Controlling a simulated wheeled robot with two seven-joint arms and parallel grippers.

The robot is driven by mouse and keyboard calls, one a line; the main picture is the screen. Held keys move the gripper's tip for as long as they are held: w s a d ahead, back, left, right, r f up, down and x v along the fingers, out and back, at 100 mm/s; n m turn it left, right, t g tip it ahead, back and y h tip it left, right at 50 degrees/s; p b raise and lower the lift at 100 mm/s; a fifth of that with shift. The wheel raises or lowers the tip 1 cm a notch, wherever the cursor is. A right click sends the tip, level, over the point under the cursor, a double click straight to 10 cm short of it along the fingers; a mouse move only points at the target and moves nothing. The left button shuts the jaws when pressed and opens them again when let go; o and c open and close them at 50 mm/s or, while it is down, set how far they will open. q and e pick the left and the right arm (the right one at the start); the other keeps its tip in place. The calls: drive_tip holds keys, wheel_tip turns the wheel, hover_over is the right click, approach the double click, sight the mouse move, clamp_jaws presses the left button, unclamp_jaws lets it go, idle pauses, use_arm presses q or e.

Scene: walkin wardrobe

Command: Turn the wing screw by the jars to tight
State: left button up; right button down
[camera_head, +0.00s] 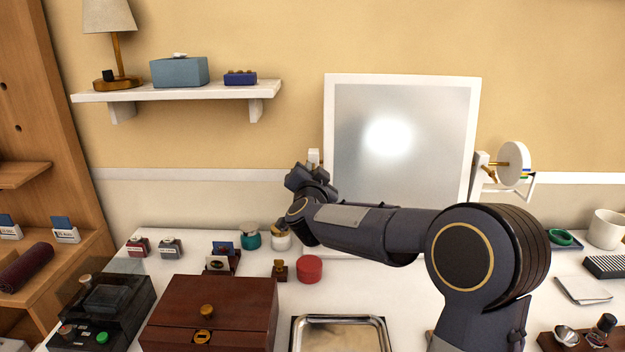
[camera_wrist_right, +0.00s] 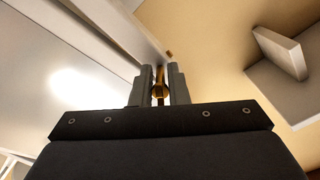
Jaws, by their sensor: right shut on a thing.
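My right gripper (camera_head: 310,176) is at the left edge of the mirror (camera_head: 400,140), above the jars. In the right wrist view its two fingers (camera_wrist_right: 160,88) are closed on the brass wing screw (camera_wrist_right: 160,91), which shows between them. In the head view the wing screw is hidden behind the gripper; a white bracket (camera_head: 314,156) shows just above it. A teal jar (camera_head: 250,240) and a white jar (camera_head: 281,240) stand on the counter below. The screw's turn angle cannot be read. My left gripper is not in view.
A wooden box (camera_head: 215,315) and a metal tray (camera_head: 340,335) are at the front of the counter. A red round box (camera_head: 309,269) stands below my forearm. A wall shelf (camera_head: 180,91) is at upper left. A round white disc (camera_head: 514,163) is right of the mirror.

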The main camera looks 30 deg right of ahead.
drive_tip(key=m+b, duration=0.3)
drive_tip(key=m, duration=0.2)
drive_tip(key=shift+f+m, duration=0.1)
drive_tip(key=shift+m, duration=0.2)
drive_tip(key=shift+m+b, duration=1.15)
drive_tip(key=shift+m, duration=1.15)
drive_tip(key=shift+r, duration=0.2)
drive_tip(key=c, duration=1.6)
unclamp_jaws()
drive_tip(key=shift+a, duration=0.1)
drive_tip(key=v, duration=0.7)
drive_tip(key=shift+s, duration=0.35)
